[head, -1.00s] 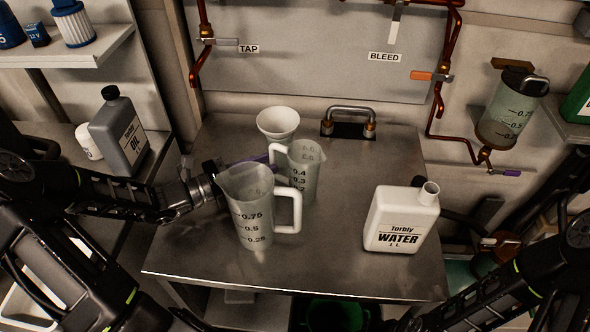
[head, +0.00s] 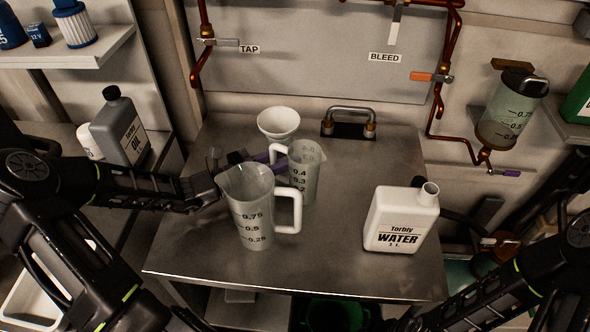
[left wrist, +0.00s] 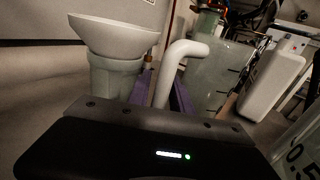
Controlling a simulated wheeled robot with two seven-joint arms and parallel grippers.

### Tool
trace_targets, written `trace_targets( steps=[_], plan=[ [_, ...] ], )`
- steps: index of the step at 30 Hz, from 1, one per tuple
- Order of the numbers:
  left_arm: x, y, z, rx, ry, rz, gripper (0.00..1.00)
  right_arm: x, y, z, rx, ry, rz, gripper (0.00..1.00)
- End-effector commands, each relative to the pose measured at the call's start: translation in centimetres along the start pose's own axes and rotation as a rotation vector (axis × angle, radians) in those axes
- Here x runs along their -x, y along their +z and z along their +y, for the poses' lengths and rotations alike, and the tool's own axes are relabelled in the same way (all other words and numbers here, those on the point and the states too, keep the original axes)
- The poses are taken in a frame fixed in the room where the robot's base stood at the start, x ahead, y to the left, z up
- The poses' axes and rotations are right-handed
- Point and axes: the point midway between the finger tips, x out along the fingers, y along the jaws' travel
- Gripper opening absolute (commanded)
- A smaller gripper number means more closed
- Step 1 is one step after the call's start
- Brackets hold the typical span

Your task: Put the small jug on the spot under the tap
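The small jug (head: 305,172), clear with a white handle, stands upright on the steel worktop (head: 330,270), behind the large jug (head: 250,225). My left gripper (head: 268,157) reaches in from the left behind the large jug, at the small jug's handle. In the left wrist view the handle (left wrist: 183,65) comes down between the two purple fingers, which look apart; contact cannot be made out. The small jug's body (left wrist: 220,75) is just beyond. The tap (head: 222,42) is on the back panel at the left, its pipe ending above the worktop's back left. My right gripper is out of view.
A white funnel (head: 278,122) stands close behind the gripper. A white water canister (head: 402,220) stands at the right. A metal handle (head: 348,120) is at the worktop's back. The front middle and the back left corner are clear.

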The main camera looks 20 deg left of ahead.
Motion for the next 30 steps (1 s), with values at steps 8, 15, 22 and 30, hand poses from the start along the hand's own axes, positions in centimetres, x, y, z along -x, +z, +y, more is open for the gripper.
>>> trace_targets(
  steps=[8, 15, 22, 30],
  plan=[
    [0.04, 0.0, 0.0, 0.0, 0.0, 0.0, 0.26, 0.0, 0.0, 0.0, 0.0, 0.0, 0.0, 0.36],
    [0.05, 0.0, 0.0, 0.0, 0.0, 0.0, 0.2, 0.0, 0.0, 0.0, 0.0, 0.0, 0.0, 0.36],
    [0.05, 0.0, 0.0, 0.0, 0.0, 0.0, 0.01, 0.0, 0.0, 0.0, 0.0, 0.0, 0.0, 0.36],
    [0.05, 0.0, 0.0, 0.0, 0.0, 0.0, 0.0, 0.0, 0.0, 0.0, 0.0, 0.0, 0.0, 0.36]
  ],
)
